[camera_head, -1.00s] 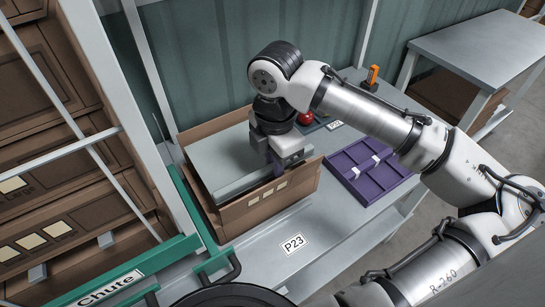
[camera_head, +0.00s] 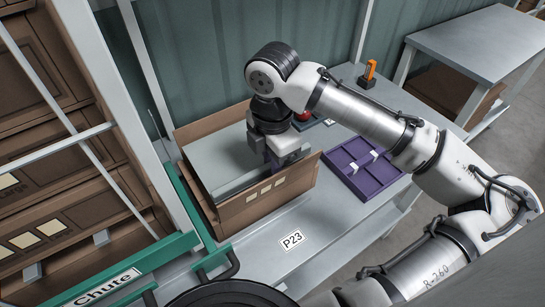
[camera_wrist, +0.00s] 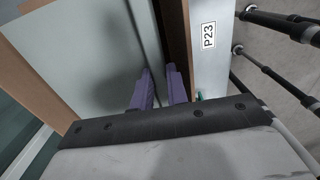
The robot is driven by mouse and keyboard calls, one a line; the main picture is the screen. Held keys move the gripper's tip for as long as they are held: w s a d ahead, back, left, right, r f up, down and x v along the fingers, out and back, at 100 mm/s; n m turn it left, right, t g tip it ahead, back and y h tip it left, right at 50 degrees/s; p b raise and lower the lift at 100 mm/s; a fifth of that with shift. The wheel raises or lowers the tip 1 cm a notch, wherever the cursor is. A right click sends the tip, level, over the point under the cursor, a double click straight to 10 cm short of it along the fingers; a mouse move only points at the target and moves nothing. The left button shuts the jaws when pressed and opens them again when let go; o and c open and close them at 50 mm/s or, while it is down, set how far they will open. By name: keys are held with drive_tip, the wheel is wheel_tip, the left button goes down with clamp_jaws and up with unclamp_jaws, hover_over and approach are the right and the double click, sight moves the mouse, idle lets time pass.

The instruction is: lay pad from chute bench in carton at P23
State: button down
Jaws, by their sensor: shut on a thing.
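The brown carton (camera_head: 266,200) stands open on the bench beside the P23 label (camera_head: 292,241). A flat grey pad (camera_head: 213,158) lies within the carton's walls in the head view, at or just below rim height; its exact depth is unclear. My gripper (camera_head: 277,168) is over the carton's near right side, its purple fingers shut on the pad's edge. In the wrist view, the purple fingers (camera_wrist: 160,90) sit at the edge of the pale pad (camera_wrist: 80,52), close to the carton wall. The fingertips are partly hidden in the head view.
A purple divided tray (camera_head: 362,168) lies right of the carton. A red object (camera_head: 303,116) and an orange-handled item (camera_head: 369,70) are behind. The green Chute rail (camera_head: 150,262) and stacked cartons (camera_head: 50,75) border the left. The bench front (camera_head: 330,235) is clear.

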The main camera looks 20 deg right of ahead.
drive_tip(key=c, duration=1.3)
unclamp_jaws()
drive_tip(key=shift+r, duration=0.1)
wheel_tip(320, 180, up, 5)
drive_tip(key=p, duration=0.4)
drive_tip(key=shift+f, duration=0.2)
drive_tip(key=shift+f, duration=0.1)
